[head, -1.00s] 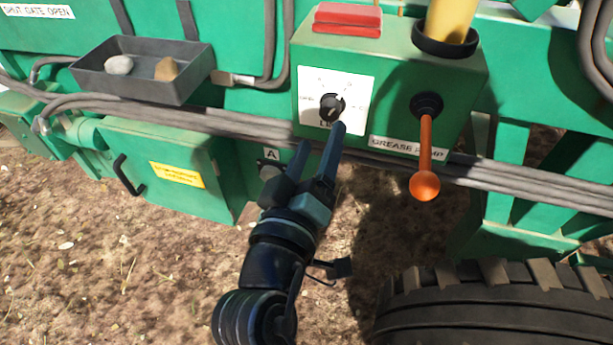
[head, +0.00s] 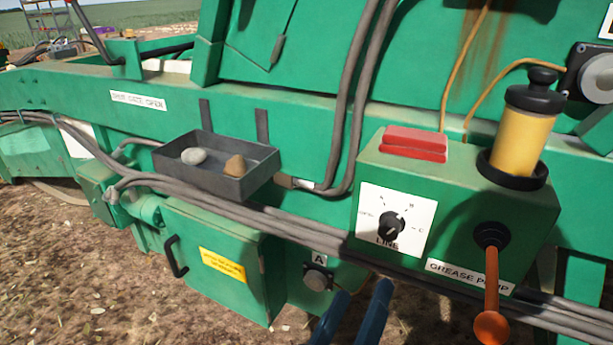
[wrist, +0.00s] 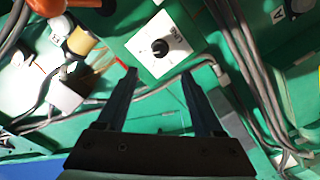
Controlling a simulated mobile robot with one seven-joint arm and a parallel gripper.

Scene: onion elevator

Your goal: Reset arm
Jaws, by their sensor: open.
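My gripper (head: 354,318) shows at the bottom edge of the head view, its two dark blue fingers apart with nothing between them. In the wrist view the gripper (wrist: 158,85) is also open and empty. It is below the black selector knob (head: 391,227) on the white LINE dial plate (head: 413,211) and apart from it. The knob also shows in the wrist view (wrist: 159,47), beyond the fingertips. The rest of my arm is out of the head view.
The green grease pump box (head: 455,208) carries an orange lever (head: 491,285), a yellow cylinder (head: 521,143) and a red block (head: 414,143). Grey cables (head: 290,227) run below it. A dark tray (head: 205,175) holds two stones. A green cabinet (head: 212,255) sits lower left, above bare ground.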

